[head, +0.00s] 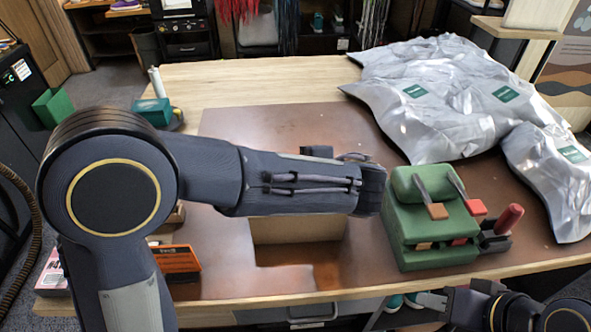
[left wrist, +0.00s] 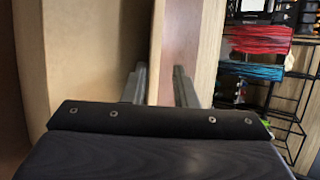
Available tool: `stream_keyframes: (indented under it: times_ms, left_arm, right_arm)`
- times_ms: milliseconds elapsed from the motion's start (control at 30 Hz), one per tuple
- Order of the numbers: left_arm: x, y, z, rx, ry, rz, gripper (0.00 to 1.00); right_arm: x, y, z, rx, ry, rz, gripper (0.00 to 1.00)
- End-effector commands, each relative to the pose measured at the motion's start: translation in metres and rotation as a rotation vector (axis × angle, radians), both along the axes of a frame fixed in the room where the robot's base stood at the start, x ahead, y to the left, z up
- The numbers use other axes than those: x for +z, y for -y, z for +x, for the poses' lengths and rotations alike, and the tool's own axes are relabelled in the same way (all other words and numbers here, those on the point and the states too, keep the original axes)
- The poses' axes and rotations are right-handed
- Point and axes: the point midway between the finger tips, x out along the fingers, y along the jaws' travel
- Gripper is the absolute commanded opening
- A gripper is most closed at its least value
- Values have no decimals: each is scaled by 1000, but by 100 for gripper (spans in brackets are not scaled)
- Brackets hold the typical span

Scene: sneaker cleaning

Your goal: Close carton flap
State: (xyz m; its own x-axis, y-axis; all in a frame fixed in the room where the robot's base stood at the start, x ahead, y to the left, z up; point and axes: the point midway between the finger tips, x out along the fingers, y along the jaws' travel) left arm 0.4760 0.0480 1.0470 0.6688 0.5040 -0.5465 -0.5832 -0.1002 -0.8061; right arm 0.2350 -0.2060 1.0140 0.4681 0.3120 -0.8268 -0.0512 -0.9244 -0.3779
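The brown cardboard carton (head: 298,229) stands on the brown mat, and only its lower front face shows below my left arm in the head view. Its top and flaps are hidden there by that arm. In the left wrist view, tan cardboard panels of the carton (left wrist: 90,55) fill the left side, with an edge running up between the fingers. My left gripper (left wrist: 160,85) has its two fingers apart, close to that cardboard edge; I cannot tell whether they touch it. My right gripper (head: 436,303) is low at the right, in front of the table edge, apart from the carton.
A green tool caddy (head: 430,225) stands right of the carton. Crumpled silver bags (head: 440,90) cover the back right. An orange-black box (head: 176,260) lies at the left front. The mat (head: 255,122) behind my arm has free room.

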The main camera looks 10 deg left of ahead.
Motion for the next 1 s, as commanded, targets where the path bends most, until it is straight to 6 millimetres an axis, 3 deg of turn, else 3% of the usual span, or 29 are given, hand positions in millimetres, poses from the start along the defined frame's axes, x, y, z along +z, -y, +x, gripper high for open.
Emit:
stream_keyframes:
  times_ms: [400, 1000]
  left_arm:
    - [33, 31, -41, -2, 1, -2, 25]
    - [35, 32, -43, -1, -1, 0, 25]
  right_arm:
    - [-7, 0, 0, 0, 0, 0, 36]
    - [-7, 0, 0, 0, 0, 0, 36]
